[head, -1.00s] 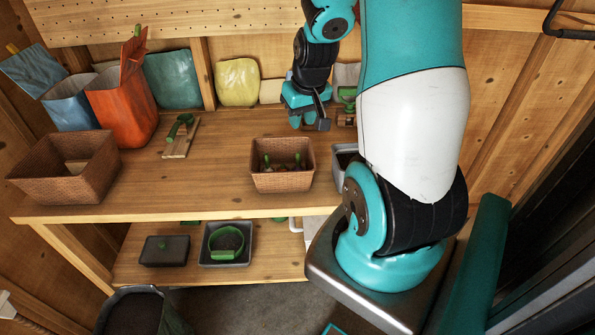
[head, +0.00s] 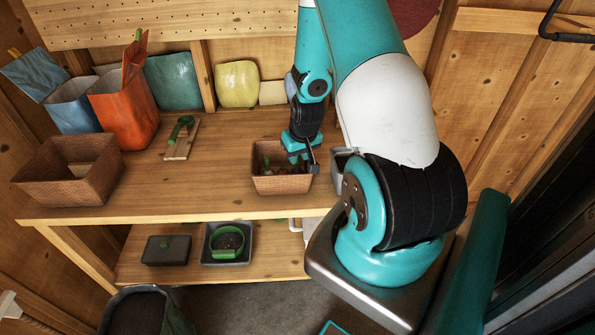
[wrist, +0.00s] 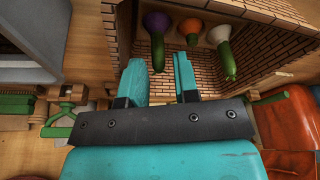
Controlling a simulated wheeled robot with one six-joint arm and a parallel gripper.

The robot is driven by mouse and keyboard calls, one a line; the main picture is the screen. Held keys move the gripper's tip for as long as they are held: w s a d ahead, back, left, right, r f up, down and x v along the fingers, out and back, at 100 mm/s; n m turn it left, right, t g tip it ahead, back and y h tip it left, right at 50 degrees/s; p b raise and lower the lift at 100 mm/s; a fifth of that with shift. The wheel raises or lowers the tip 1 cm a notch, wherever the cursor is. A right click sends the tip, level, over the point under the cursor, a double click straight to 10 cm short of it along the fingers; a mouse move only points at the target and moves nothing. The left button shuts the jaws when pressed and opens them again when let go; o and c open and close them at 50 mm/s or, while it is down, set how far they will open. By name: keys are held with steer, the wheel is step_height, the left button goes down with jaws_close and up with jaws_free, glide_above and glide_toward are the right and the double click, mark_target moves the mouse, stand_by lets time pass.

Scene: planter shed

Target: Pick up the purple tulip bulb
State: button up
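The purple tulip bulb (wrist: 155,21) shows in the wrist view, with a green sprout pointing towards my gripper (wrist: 159,66). An orange bulb (wrist: 190,26) and a white bulb (wrist: 219,35), also with green sprouts, lie in a row to its right in the same woven basket (wrist: 265,75). My gripper is open, its fingers apart, with nothing seen between them but the end of the purple bulb's sprout in the picture. In the head view, my gripper (head: 302,158) is over the right part of the small brown basket (head: 282,185) and hides some of its contents.
A larger brown basket (head: 68,186) stands at the left of the bench. A trowel on a wooden board (head: 181,140) lies behind. An orange bag (head: 125,107) stands at the back left. A grey tray (head: 342,158) is close right of the small basket. The bench between the baskets is clear.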

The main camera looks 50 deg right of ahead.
mark_target(298, 169)
steer(key=shift+p+x, duration=0.6)
steer(key=shift+x, duration=1.4)
steer(key=shift+s, duration=0.1)
steer(key=c, duration=0.5)
steer(key=shift+d+r, duration=0.1)
